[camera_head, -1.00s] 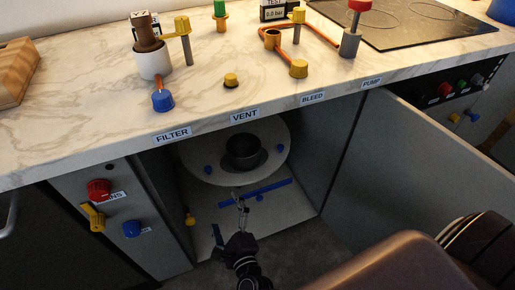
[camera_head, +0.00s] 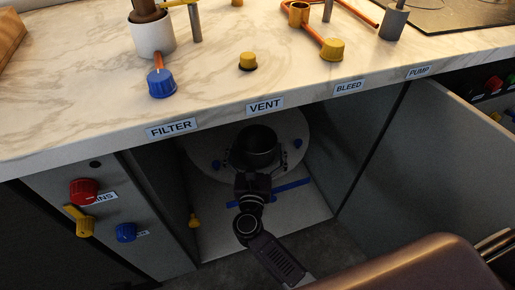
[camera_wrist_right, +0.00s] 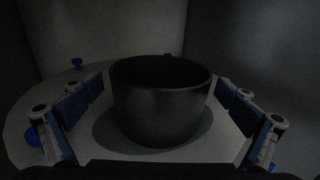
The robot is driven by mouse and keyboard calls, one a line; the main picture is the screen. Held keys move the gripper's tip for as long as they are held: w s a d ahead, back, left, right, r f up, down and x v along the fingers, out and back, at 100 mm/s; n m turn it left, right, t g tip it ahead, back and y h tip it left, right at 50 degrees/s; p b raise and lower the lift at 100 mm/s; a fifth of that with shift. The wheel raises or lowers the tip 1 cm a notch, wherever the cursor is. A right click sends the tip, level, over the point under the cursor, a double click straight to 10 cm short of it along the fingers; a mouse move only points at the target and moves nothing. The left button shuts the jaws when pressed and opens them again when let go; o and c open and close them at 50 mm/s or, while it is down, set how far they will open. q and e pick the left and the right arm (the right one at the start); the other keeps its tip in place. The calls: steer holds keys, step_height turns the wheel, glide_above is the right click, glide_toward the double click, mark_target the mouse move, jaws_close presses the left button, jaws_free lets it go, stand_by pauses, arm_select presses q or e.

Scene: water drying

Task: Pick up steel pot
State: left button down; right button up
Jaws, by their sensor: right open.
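The steel pot (camera_head: 258,142) is a dark round open pot standing upright on a round pale plate (camera_head: 203,155) inside the open cabinet under the counter. My right gripper (camera_head: 256,160) reaches into the cabinet at the pot. In the right wrist view the pot (camera_wrist_right: 161,105) stands between the two spread blue-padded fingers of the right gripper (camera_wrist_right: 160,118). A gap shows between the pot and the finger on each side, so the gripper is open. My left gripper is not in view.
The marble counter (camera_head: 215,95) overhangs the cabinet. An open door (camera_head: 430,160) stands on the right. Blue knobs (camera_head: 298,143) sit on the round plate, and a blue strip (camera_head: 285,188) lies in front. A yellow knob (camera_head: 194,220) is at the lower left.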

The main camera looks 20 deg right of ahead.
steer(key=shift+x, duration=0.8)
steer(key=shift+c, duration=0.6)
steer(key=shift+s, duration=0.1)
steer(key=c, duration=1.3)
steer(key=shift+c, duration=0.5)
steer(key=shift+r, duration=0.15)
